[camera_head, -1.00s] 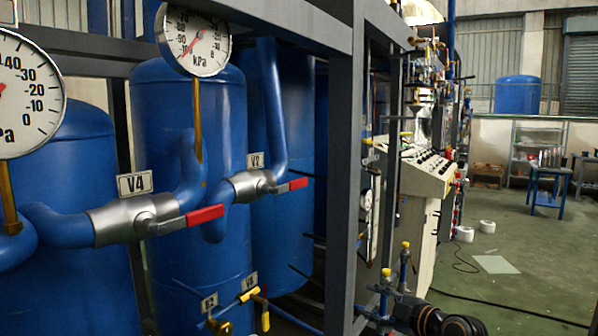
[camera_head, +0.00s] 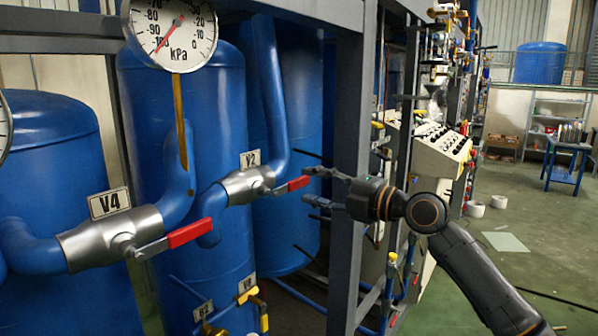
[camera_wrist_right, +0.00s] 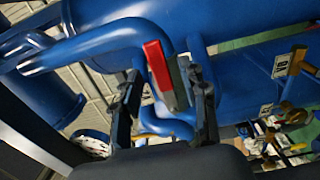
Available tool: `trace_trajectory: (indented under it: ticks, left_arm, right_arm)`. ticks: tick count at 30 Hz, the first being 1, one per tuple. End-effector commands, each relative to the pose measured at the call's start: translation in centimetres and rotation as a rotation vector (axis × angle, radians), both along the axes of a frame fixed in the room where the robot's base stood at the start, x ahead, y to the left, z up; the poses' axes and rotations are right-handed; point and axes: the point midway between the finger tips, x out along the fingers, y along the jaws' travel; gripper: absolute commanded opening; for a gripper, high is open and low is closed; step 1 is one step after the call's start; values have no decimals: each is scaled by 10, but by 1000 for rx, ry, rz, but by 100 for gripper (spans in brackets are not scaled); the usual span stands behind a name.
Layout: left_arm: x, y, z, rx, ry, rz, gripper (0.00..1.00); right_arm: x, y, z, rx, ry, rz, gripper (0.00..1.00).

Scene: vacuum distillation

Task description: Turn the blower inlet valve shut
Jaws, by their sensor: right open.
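The V2 valve (camera_head: 243,186) has a grey metal body on a blue pipe. Its lever with a red grip (camera_head: 298,183) points right, roughly along the body. My right gripper (camera_head: 310,187) comes in from the right with its fingers spread at the tip of this red grip. In the right wrist view, the red grip (camera_wrist_right: 157,64) shows between the two open fingers (camera_wrist_right: 165,100), not clamped. A similar V4 valve (camera_head: 110,238) with a red-gripped lever (camera_head: 190,233) sits lower left. No label reads blower inlet. My left gripper is not in view.
A grey frame post (camera_head: 350,150) stands close behind my right gripper. A pressure gauge (camera_head: 172,32) hangs above the valves, before large blue tanks (camera_head: 85,140). Small yellow-handled valves (camera_head: 250,295) sit below. A control panel (camera_head: 440,150) and open floor lie right.

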Motion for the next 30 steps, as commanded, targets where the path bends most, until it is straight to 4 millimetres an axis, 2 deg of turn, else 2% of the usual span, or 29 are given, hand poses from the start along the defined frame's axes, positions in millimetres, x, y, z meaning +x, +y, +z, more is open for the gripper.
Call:
trace_trajectory:
  ticks: [1,7,19,20,24,26,30]
  left_arm:
    - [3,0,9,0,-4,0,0]
    - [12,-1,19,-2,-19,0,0]
    - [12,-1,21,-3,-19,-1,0]
    - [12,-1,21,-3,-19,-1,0]
    - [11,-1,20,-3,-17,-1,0]
    - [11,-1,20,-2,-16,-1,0]
    - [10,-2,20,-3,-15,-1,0]
  right_arm:
    - [5,9,5,1,2,2,43]
    - [20,29,2,2,2,1,43]
    - [25,34,0,0,0,-1,43]
    - [25,34,0,0,0,-1,39]
    - [25,34,0,0,0,-1,11]
    - [25,34,0,0,0,-1,0]
    - [25,34,0,0,0,-1,0]
